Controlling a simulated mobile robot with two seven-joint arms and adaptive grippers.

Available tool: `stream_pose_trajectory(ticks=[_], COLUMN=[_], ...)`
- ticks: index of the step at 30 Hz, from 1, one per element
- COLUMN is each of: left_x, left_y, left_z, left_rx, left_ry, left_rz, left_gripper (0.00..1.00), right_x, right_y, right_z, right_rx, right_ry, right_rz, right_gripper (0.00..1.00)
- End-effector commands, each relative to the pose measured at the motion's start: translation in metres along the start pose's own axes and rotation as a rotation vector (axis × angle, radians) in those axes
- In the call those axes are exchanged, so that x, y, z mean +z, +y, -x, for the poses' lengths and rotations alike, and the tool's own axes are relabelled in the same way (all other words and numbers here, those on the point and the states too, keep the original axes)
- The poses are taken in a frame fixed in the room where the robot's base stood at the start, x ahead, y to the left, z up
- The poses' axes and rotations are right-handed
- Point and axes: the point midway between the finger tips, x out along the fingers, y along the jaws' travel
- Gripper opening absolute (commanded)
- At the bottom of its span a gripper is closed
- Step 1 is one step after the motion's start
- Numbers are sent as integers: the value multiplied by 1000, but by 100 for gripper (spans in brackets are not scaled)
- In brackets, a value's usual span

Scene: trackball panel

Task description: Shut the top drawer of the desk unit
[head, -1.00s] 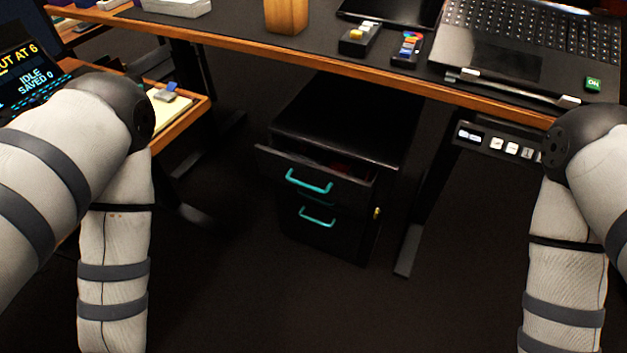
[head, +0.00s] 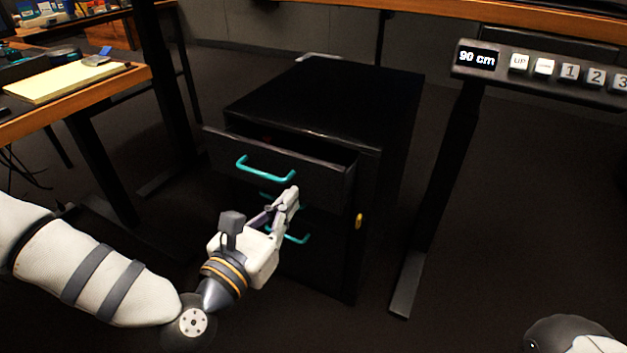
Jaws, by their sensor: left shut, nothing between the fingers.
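The black desk unit (head: 320,95) stands on the floor under the desk. Its top drawer (head: 320,176) is pulled partly out, with a gap showing behind its front panel. The drawer has a teal handle (head: 264,169). A lower teal handle (head: 297,237) shows below, partly hidden by my gripper. My left gripper (head: 292,196) is shut and empty, just in front of the top drawer's front, below and right of its handle. I cannot tell whether it touches the drawer. My right gripper is out of view; only part of my right arm shows at the bottom right.
A desk leg (head: 434,200) stands right of the unit. A height control panel (head: 540,70) reading 90 cm hangs under the desk edge. A side table (head: 130,78) with a yellow notepad (head: 65,83) is at the left. The floor before the unit is open.

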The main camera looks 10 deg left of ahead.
Motion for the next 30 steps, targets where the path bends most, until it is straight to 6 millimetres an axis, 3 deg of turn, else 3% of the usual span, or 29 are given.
stream_pose_trajectory(ticks=[6, 12, 18, 27, 30], left_x=[-3, -3, -3, -3, -7], left_y=[-1, -1, -1, -1, -1], left_z=[-48, -80, -92, -93, -105], left_rx=[-2, -2, -2, -2, -1], left_ry=[2, 3, 5, 5, 5], left_rz=[-2, -2, -1, -1, 0], left_gripper=[0, 0, 0, 0, 0], right_x=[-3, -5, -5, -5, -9], right_y=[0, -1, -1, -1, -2], right_z=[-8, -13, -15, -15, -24], right_rx=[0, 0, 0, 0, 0], right_ry=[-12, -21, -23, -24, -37], right_rz=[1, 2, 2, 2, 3], right_gripper=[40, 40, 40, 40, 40])
